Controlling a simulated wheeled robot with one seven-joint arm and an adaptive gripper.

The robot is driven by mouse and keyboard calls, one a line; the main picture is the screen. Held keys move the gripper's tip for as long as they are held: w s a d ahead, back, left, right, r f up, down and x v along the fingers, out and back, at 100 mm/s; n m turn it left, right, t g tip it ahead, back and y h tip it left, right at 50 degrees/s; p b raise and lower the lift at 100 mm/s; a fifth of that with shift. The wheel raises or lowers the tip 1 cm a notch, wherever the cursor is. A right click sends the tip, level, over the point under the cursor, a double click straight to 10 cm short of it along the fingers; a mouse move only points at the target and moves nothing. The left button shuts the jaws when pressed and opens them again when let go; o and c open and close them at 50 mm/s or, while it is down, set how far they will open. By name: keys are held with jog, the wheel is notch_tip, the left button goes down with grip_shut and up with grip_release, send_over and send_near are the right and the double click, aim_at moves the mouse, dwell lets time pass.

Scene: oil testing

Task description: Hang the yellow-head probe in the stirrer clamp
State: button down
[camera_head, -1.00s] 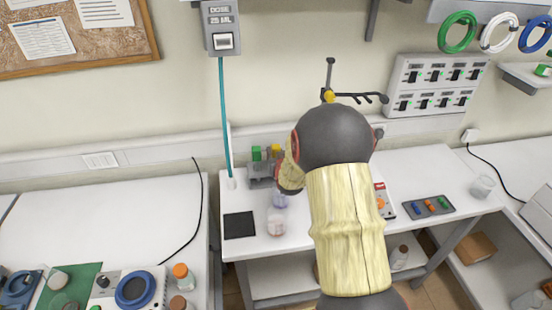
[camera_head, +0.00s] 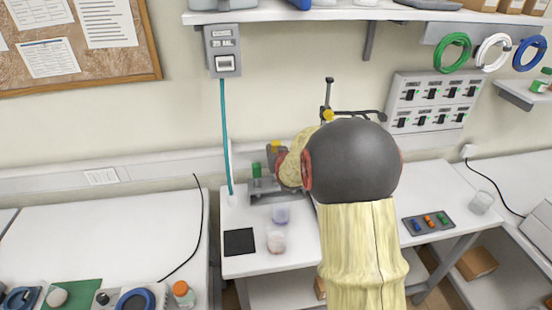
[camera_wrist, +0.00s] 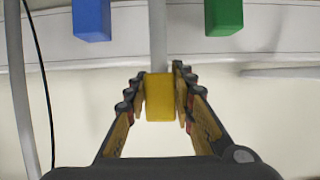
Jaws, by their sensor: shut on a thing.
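My gripper (camera_wrist: 160,88) is shut on the yellow head (camera_wrist: 160,100) of the probe, one fingertip on each side of it. In the head view the yellow head (camera_head: 275,146) shows above the grey probe rack (camera_head: 268,190), beside my arm. The probe's lower part is not clear. A green head (camera_head: 256,169) stands at the rack; green (camera_wrist: 224,17) and blue (camera_wrist: 92,20) heads show in the wrist view, apart from my fingers. The stirrer clamp (camera_head: 355,115), a dark pronged arm with a yellow knob on an upright rod, stands right of the gripper. My arm hides the stirrer's base.
Two beakers (camera_head: 276,241) (camera_head: 281,214) and a black pad (camera_head: 239,242) sit on the table before the rack. A teal tube (camera_head: 226,135) hangs from the dose box left of it. A small tray of coloured pieces (camera_head: 428,223) lies right of my arm.

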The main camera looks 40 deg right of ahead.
jog(key=shift+r, duration=0.25)
jog(key=shift+r+p, duration=0.3)
jog(key=shift+r, duration=0.6)
